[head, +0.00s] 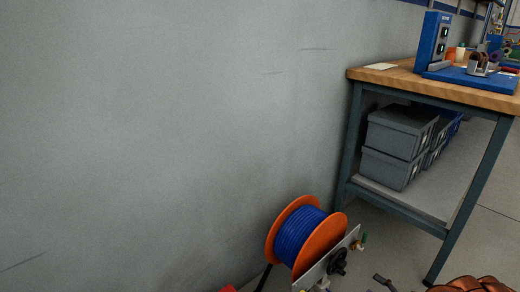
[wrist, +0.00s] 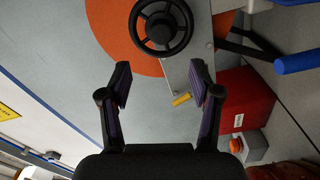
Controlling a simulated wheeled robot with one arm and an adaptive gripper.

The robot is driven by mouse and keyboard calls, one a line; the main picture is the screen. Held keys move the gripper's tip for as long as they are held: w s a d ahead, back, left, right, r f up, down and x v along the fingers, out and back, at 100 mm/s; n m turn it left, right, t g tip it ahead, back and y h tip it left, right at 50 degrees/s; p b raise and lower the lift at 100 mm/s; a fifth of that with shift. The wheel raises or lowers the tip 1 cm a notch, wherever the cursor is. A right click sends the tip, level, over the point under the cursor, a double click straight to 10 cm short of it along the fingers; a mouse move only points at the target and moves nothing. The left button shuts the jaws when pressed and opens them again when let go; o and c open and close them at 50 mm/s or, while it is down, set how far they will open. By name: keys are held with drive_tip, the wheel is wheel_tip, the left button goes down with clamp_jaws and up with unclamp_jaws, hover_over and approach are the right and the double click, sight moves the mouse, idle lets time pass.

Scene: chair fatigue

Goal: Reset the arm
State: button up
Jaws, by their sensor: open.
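My gripper (wrist: 161,84) shows in the wrist view with its two dark fingers spread wide apart. Nothing is between the fingertips. Beyond them, a black spoked wheel (wrist: 161,45) sits in front of an orange disc (wrist: 112,38), apart from the fingers in the picture. In the head view I cannot make out my gripper for sure. A reel with orange flanges (head: 323,243) and blue hose or cable (head: 298,232) stands low by the wall there.
A workbench (head: 400,80) with a wooden top stands at the right, with grey bins (head: 396,137) on its lower shelf. The grey wall (head: 150,130) fills the left. A red box (wrist: 243,98) shows at the right of the wrist view.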

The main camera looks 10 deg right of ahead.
drive_tip(key=w+a+r+n+g+y+p, duration=0.1)
drive_tip(key=w+a+r+n+y+p, duration=0.1)
drive_tip(key=a+r+n, duration=0.3)
drive_tip(key=w+a+r+n+g+y+p, duration=0.1)
drive_tip(key=w+a+r+g+y+p, duration=0.15)
drive_tip(key=r, duration=0.55)
drive_tip(key=s+a+r+n+g+y+p, duration=0.1)
drive_tip(key=s+a+r+n+g+p, duration=0.1)
drive_tip(key=a+r+n+g+p, duration=0.7)
drive_tip(key=s+a+r+n+g+y+p, duration=0.1)
drive_tip(key=s+a+r+n+g+p, duration=0.2)
drive_tip(key=a+r+n, duration=1.15)
drive_tip(key=s+a+r+n+g+h+p, duration=0.2)
drive_tip(key=s+a+r+n+h+p, duration=0.25)
drive_tip(key=s+r, duration=0.4)
drive_tip(key=s+a+r+n+g+h+p, duration=0.25)
drive_tip(key=s+r+n+p, duration=0.3)
drive_tip(key=r, duration=0.65)
drive_tip(key=s+d+r+n+t+h+p, duration=0.1)
drive_tip(key=s+d+r+n+h+p, duration=0.2)
drive_tip(key=s+r+n+h+p, duration=0.1)
drive_tip(key=s+d+r+n+t+h+p, duration=0.1)
drive_tip(key=s+d+r+n+h+p, duration=0.3)
drive_tip(key=s+r+n+p, duration=0.3)
drive_tip(key=shift+s+d+r+t+h+p, duration=0.25)
drive_tip(key=shift+s+r+t+h+p, duration=0.15)
drive_tip(key=shift+s+r+p, duration=0.55)
drive_tip(key=shift+s+f, duration=0.15)
drive_tip(key=shift+f, duration=0.15)
